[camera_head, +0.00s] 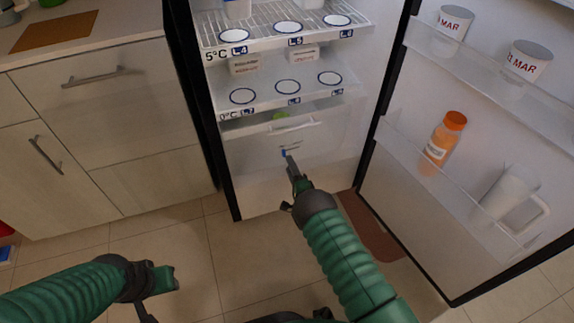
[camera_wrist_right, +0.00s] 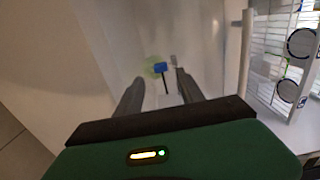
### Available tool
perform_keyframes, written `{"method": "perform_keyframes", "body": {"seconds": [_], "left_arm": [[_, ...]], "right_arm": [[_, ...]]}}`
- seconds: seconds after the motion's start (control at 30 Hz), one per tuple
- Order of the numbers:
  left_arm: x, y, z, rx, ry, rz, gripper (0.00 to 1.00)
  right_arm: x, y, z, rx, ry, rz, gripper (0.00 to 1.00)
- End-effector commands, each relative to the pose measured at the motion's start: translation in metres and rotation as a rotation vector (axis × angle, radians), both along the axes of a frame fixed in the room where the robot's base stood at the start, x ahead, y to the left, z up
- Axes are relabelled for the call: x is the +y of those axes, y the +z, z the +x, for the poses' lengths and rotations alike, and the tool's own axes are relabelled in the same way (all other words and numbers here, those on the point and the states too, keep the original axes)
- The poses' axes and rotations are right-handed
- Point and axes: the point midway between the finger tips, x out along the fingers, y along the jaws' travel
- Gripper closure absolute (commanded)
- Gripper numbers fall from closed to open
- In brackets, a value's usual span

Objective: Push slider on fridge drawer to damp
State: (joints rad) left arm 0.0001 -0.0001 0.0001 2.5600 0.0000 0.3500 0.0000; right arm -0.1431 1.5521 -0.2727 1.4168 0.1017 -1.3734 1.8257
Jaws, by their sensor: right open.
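The fridge drawer (camera_head: 255,145) is the translucent bin low in the open fridge, with a pale handle along its upper front. A small blue slider (camera_head: 284,153) sits on the drawer front below the handle. In the right wrist view the slider (camera_wrist_right: 160,68) shows ahead, between the lines of the two fingers. My right gripper (camera_head: 291,163) points up at the slider, close to it; in the wrist view its fingers (camera_wrist_right: 158,88) are apart with nothing held. I cannot tell whether it touches the slider. My left gripper (camera_head: 165,279) is low at the left, away from the fridge.
The open fridge door (camera_head: 400,185) stands at the right, with an orange-capped bottle (camera_head: 444,138) and a clear pitcher (camera_head: 508,195) on its shelf. Fridge shelves (camera_head: 265,103) with round labels are above the drawer. Cabinets (camera_head: 120,110) stand left. Tiled floor (camera_head: 175,245) is open in front.

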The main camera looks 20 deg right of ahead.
Motion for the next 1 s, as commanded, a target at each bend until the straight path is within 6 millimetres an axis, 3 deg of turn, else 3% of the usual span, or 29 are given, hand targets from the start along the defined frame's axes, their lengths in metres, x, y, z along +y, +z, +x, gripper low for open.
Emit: {"method": "perform_keyframes", "body": {"seconds": [0.03, 0.2, 0.57, 0.9, 1.0], "left_arm": [[0.0, -0.014, 0.0, 0.0, 0.0, 0.0, 0.64], [0.0, -0.026, 0.0, 0.0, 0.0, 0.0, 0.64], [0.0, -0.027, 0.0, 0.0, 0.0, 0.0, 0.64], [0.0, -0.027, 0.0, 0.0, 0.0, 0.0, 0.64], [0.0, -0.027, 0.0, 0.0, 0.0, 0.0, 0.64]], "right_arm": [[0.001, -0.006, 0.011, -0.004, 0.001, -0.001, 0.55], [0.002, -0.004, 0.038, 0.0, 0.0, -0.001, 0.55], [0.001, 0.0, 0.046, 0.002, -0.001, -0.001, 0.56], [0.001, -0.001, 0.046, 0.003, -0.001, -0.001, 1.0], [0.002, -0.001, 0.046, 0.004, -0.001, -0.001, 1.0]]}}
